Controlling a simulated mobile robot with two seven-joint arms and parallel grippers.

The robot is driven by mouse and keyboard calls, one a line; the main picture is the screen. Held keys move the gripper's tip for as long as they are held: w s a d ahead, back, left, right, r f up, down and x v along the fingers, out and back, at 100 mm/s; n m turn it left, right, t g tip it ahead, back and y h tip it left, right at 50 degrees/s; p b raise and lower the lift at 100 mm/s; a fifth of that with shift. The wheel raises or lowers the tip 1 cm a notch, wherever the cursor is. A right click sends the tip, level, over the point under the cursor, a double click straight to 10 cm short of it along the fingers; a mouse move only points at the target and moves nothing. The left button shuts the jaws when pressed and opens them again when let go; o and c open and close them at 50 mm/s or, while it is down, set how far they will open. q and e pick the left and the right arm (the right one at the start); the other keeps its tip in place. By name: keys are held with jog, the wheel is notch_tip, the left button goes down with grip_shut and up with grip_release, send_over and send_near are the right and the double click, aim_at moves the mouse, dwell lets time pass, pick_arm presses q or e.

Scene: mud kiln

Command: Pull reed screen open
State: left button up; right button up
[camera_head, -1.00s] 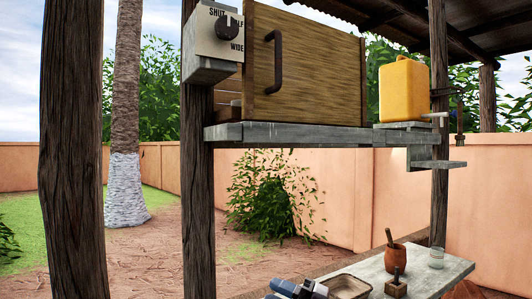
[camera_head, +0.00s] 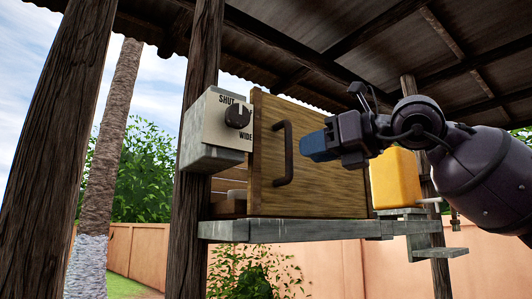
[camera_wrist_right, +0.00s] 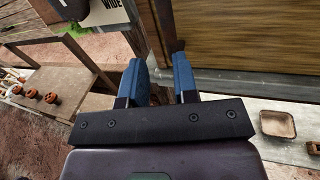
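No contact with the handle shows. In the right wrist view its two fingers (camera_wrist_right: 154,65) stand apart with nothing visible between them. My left gripper is in neither view.
A dial box (camera_head: 224,125) marked SHUT and WIDE sits left of the screen, by a wooden post (camera_head: 199,230). A yellow container (camera_head: 396,178) stands to the right. The grey shelf (camera_head: 290,230) runs below the screen. A tray (camera_wrist_right: 278,123) lies lower on a bench.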

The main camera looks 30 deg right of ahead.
aim_at(291, 141)
jog(key=shift+t+h, duration=0.6)
jog(key=w+r+p, duration=0.2)
jog(key=w+r, duration=0.1)
jog(key=shift+a, duration=0.1)
jog(key=p+x, duration=0.1)
jog(key=x, duration=0.3)
jog(key=shift+w, duration=0.35)
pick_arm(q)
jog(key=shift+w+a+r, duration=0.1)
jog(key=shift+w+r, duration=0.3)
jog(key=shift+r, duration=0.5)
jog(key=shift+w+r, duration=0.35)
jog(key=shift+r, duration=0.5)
pick_arm(e)
jog(key=shift+w+a+f, duration=0.15)
jog(key=shift+w, duration=0.35)
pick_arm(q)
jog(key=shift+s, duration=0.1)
pick_arm(e)
grip_shut()
